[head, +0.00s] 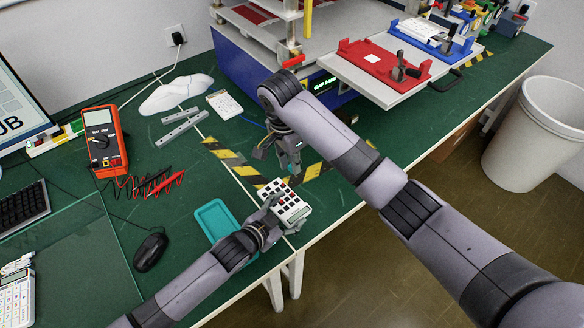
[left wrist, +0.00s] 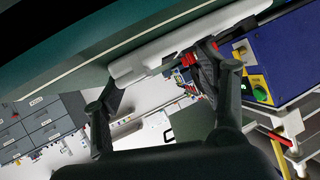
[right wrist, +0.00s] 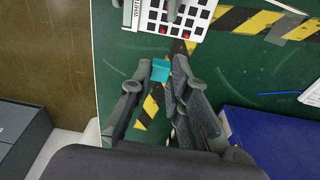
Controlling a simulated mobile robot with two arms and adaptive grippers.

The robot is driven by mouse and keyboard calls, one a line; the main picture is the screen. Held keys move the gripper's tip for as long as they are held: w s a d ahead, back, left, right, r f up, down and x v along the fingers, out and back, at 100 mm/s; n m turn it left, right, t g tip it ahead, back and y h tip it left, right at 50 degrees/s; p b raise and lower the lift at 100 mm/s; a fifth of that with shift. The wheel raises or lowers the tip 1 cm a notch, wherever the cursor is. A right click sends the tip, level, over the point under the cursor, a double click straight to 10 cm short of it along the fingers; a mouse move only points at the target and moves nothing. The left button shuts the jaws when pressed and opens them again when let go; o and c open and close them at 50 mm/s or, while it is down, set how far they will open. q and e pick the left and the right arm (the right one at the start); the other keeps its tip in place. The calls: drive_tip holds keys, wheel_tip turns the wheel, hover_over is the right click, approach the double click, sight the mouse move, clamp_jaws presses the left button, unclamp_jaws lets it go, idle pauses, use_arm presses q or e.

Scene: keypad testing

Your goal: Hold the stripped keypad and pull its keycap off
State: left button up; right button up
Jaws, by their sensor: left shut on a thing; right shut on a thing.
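The stripped keypad (head: 294,208) is white with a grid of dark and a few red squares. It is near the table's front edge, and it also shows at the top of the right wrist view (right wrist: 150,18). My left gripper (head: 274,206) is shut on the keypad's side; the left wrist view shows its white edge (left wrist: 150,60) between the fingers. My right gripper (head: 291,168) is shut on a small teal keycap (right wrist: 160,70). The keycap is held apart from the keypad, just behind it in the head view.
An empty-looking teal tray (head: 214,219) lies left of the keypad. A black mouse (head: 150,250), an orange multimeter (head: 102,142) and metal bars (head: 182,128) are farther left. A blue machine (head: 240,70) with a red fixture (head: 380,66) stands behind. Striped tape (head: 232,160) crosses the table.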

use_arm(q)
drive_tip(key=shift+s+a+f, duration=0.15)
drive_tip(key=shift+f, duration=0.3)
use_arm(e)
drive_tip(key=shift+r, duration=1.6)
use_arm(q)
drive_tip(key=o, duration=1.3)
drive_tip(key=shift+r, duration=0.1)
use_arm(e)
drive_tip(key=shift+w, duration=0.1)
use_arm(q)
drive_tip(key=shift+r, duration=0.1)
drive_tip(key=shift+s+a+r, duration=0.2)
drive_tip(key=shift+s, duration=0.05)
drive_tip(key=v, duration=1)
drive_tip(key=shift+a, duration=0.1)
drive_tip(key=shift+s+a+r, duration=0.2)
drive_tip(key=shift+s+r, duration=0.1)
